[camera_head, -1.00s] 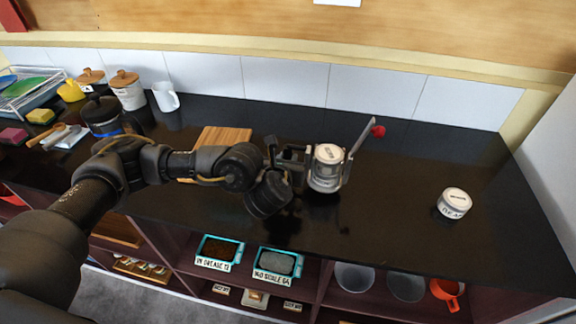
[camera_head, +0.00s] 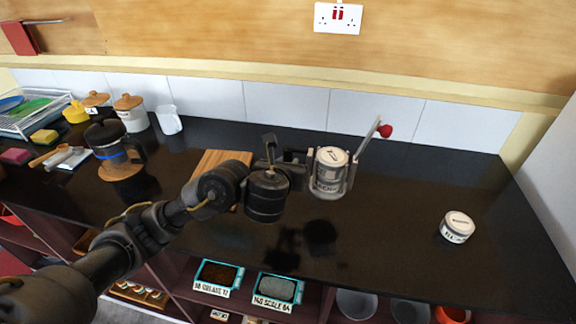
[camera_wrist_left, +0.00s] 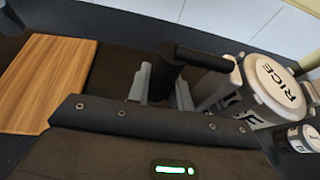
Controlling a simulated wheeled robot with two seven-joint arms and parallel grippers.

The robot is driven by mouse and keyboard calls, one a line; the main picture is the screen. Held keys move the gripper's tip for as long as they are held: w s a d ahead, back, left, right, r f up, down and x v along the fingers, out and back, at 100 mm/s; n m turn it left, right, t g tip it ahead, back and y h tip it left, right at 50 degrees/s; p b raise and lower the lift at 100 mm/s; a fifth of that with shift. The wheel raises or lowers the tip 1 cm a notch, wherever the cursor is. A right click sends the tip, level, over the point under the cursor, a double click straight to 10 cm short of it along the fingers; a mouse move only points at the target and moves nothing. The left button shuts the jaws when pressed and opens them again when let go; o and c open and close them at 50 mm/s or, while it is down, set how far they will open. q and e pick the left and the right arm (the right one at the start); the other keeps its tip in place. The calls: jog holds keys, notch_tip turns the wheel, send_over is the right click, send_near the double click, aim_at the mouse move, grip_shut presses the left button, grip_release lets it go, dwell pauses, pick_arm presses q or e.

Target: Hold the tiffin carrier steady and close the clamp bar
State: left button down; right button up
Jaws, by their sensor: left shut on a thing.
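The tiffin carrier (camera_head: 328,178) is a pale stacked tin in a metal frame, its lid marked RICE in the left wrist view (camera_wrist_left: 272,88). It appears held above the black counter, with its dark reflection apart below it. Its clamp bar (camera_head: 366,144) with a red knob (camera_head: 385,131) stands raised and tilted to the right, off the lid. My left gripper (camera_head: 291,160) is left of the carrier. Its fingers (camera_wrist_left: 163,88) are shut on the carrier's black side handle (camera_wrist_left: 200,58). My right gripper is not in view.
A white lidded jar (camera_head: 457,227) stands to the right on the counter. The counter between carrier and jar is clear. Trays (camera_head: 277,289) sit on the shelf below.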

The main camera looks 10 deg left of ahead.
pick_arm(q)
jog(key=shift+w+d+r, duration=0.1)
jog(key=shift+w+r, duration=0.1)
jog(key=shift+r, duration=0.35)
jog(key=shift+w+d+r, duration=0.1)
jog(key=shift+w+r, duration=0.05)
jog(key=shift+r, duration=0.4)
jog(key=shift+w+d+m+h, duration=0.1)
jog(key=shift+d+m+h, duration=0.2)
jog(key=shift+d+h, duration=0.1)
jog(key=f, duration=0.6)
jog(key=s+a+f, duration=0.1)
jog(key=f, duration=0.2)
jog(key=shift+w+f+n+y, duration=0.1)
jog(key=shift+n+y, duration=0.2)
jog(key=shift+n, duration=0.1)
